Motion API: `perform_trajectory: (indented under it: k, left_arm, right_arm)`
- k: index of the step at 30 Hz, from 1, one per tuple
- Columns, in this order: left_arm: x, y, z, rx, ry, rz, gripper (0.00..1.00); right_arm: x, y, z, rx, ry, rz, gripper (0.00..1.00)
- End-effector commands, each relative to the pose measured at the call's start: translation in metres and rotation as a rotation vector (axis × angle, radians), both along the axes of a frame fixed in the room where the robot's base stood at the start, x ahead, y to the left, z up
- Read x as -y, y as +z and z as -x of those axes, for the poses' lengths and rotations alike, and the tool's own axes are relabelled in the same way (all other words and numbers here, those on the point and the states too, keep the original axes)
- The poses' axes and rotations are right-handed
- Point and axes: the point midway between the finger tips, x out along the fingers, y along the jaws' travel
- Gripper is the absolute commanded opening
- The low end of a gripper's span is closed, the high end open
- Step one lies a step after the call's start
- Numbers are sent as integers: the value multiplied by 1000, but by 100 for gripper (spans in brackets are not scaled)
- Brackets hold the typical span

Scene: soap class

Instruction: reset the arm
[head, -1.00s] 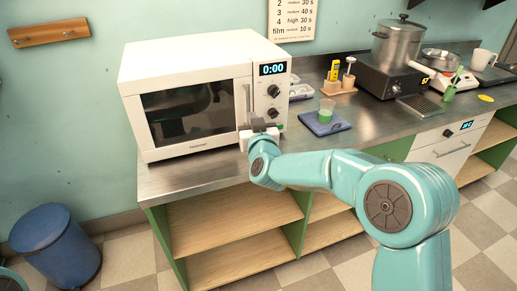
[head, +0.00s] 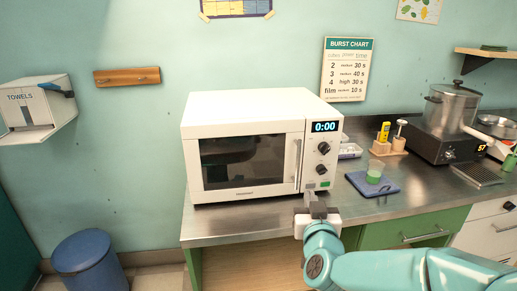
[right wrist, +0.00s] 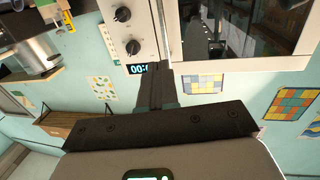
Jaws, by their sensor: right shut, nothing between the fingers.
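My right gripper (head: 316,207) is shut and empty in the head view. It is in front of the lower right corner of the white microwave (head: 245,112), close to its control panel; I cannot tell whether it touches. The microwave door is closed and its display reads 0:00. In the right wrist view the shut fingers (right wrist: 158,85) point toward the microwave panel (right wrist: 128,40), which looks upside down there. My left gripper is not in view.
A pot (head: 451,108) sits on a black hot plate (head: 440,146) farther right. A blue bin (head: 90,262) stands at lower left. The steel counter (head: 240,219) is clear before the microwave.

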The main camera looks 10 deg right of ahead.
Motion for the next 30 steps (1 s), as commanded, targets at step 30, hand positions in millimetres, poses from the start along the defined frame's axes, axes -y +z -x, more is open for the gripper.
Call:
perform_trajectory:
  k: [30]
  left_arm:
    - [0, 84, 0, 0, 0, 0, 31]
  right_arm:
    - [-78, -342, 320, -1486, 234, -528, 0]
